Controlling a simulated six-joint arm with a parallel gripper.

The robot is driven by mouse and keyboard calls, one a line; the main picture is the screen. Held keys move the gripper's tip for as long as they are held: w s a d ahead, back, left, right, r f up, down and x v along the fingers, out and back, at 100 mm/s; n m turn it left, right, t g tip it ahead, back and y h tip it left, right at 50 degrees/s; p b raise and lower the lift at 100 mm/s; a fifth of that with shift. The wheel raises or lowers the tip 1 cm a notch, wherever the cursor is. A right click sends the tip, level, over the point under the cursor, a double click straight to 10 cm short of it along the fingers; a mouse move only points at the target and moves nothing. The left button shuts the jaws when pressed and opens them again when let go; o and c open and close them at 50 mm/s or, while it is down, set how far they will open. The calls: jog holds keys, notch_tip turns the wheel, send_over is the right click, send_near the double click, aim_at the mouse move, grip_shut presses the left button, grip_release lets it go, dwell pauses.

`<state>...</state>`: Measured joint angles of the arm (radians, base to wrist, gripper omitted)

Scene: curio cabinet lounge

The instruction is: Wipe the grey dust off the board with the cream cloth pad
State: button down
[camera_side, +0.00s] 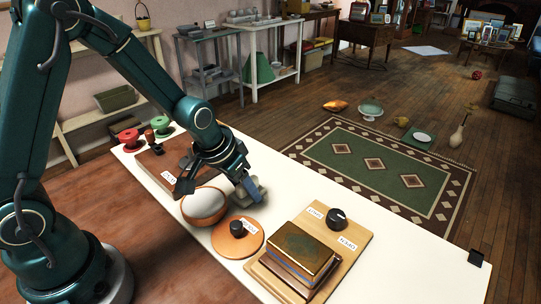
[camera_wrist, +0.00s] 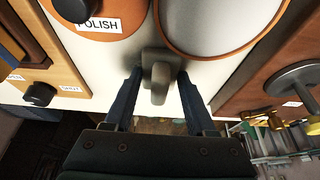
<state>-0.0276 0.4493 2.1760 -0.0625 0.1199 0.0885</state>
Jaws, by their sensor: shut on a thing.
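In the wrist view the pad (camera_wrist: 158,72) shows a raised grip between the fingers of my gripper (camera_wrist: 159,88). The pad is close to the tabletop; whether it touches is unclear. A brown board (camera_side: 160,172) with a label lies to the left in the side view, partly behind my arm. It shows at the right in the wrist view (camera_wrist: 245,75). I cannot make out grey dust on it.
An orange-rimmed round dish (camera_side: 204,204) with a pale grey inside is beside the pad. An orange disc (camera_side: 230,245) labelled POLISH has a black knob. A light wooden board (camera_side: 353,236) carries a dial, labels and a brown-topped box (camera_side: 300,250).

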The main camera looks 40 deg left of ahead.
aim_at(260, 205)
jog(key=shift+s+d+f, duration=0.1)
jog(key=shift+d+f, duration=0.1)
jog(key=shift+d, duration=0.75)
jog(key=shift+s+d+f, duration=0.1)
jog(key=shift+d+f, duration=0.1)
jog(key=shift+d, duration=0.7)
jog(key=shift+d+r, duration=0.15)
jog(key=shift+d, duration=2.2)
jog(key=shift+w+d+r, duration=0.15)
jog(key=shift+d, duration=0.8)
jog(key=shift+w+a+r, duration=0.1)
jog(key=shift+a+r, duration=0.05)
jog(key=shift+a, duration=0.75)
jog(key=shift+a+r, duration=0.1)
jog(key=shift+a, duration=0.75)
jog(key=shift+a+f, duration=0.15)
jog(key=shift+a, duration=1.55)
jog(key=shift+a+f, duration=0.15)
jog(key=shift+a, duration=1.55)
jog(key=shift+r, duration=3.05)
